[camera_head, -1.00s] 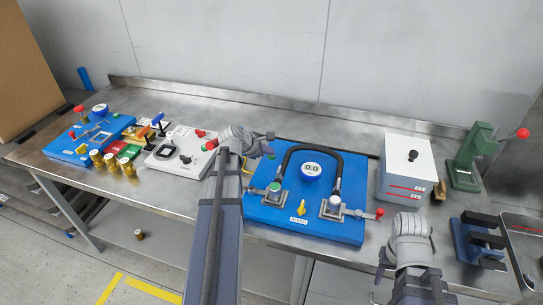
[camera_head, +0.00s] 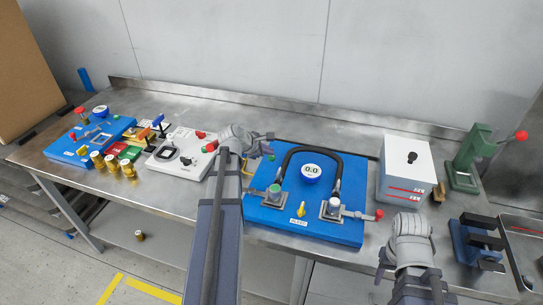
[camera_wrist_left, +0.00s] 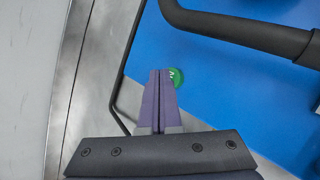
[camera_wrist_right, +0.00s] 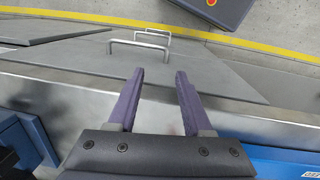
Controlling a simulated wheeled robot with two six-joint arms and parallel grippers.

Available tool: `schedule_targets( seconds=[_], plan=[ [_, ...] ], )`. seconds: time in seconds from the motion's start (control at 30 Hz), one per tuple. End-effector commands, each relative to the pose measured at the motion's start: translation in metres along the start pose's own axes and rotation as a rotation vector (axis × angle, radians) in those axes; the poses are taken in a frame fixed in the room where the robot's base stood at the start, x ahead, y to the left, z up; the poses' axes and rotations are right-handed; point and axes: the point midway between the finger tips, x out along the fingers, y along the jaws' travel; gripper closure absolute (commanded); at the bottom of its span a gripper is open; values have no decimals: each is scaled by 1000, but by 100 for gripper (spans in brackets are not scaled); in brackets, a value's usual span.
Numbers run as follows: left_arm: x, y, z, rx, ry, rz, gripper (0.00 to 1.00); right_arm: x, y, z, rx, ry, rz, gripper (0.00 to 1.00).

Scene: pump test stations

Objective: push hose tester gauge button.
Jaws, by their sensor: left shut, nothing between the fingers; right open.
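The hose tester is a blue panel (camera_head: 300,226) on the bench, with a black hose arched over its round gauge (camera_head: 311,171) reading 0.0. A small green button (camera_head: 271,157) is at its back-left edge. The button also shows in the left wrist view (camera_wrist_left: 177,77), partly hidden by the fingers. My left gripper (camera_head: 269,136) is shut and empty. Its fingertips (camera_wrist_left: 160,72) overlap the button's left side in the left wrist view; I cannot tell whether they touch it. My right gripper (camera_wrist_right: 158,78) is open and empty near the bench's front edge.
A white box (camera_head: 405,168) and a green press (camera_head: 470,157) stand right of the tester. A dark blue vise (camera_head: 476,240) is at the front right. A white station (camera_head: 181,153) and another blue station (camera_head: 90,137) are on the left. The bench behind is clear.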

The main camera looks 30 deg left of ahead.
Motion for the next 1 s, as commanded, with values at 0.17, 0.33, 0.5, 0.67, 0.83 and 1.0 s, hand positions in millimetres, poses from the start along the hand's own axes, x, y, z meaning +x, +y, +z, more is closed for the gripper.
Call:
schedule_targets(
  seconds=[0.17, 0.33, 0.5, 0.67, 0.83, 1.0],
  plan=[
    [-10, 8, 8, 0, 0, 0, 100, -15, 1, 1, 0, 0, 0, 50],
    [-22, 16, 16, 0, 0, 0, 100, -32, 3, 2, 0, 0, 0, 50],
    [-34, 24, 24, 0, 0, 0, 100, -48, 5, 3, 0, 0, 0, 50],
    [-42, 31, 31, 0, 0, 0, 100, -60, 6, 4, 0, 0, 0, 50],
    [-41, 30, 30, 0, 0, 0, 100, -59, 6, 4, 0, 0, 0, 50],
    [-41, 30, 30, 0, 0, 0, 100, -59, 6, 4, 0, 0, 0, 50]
  ],
)
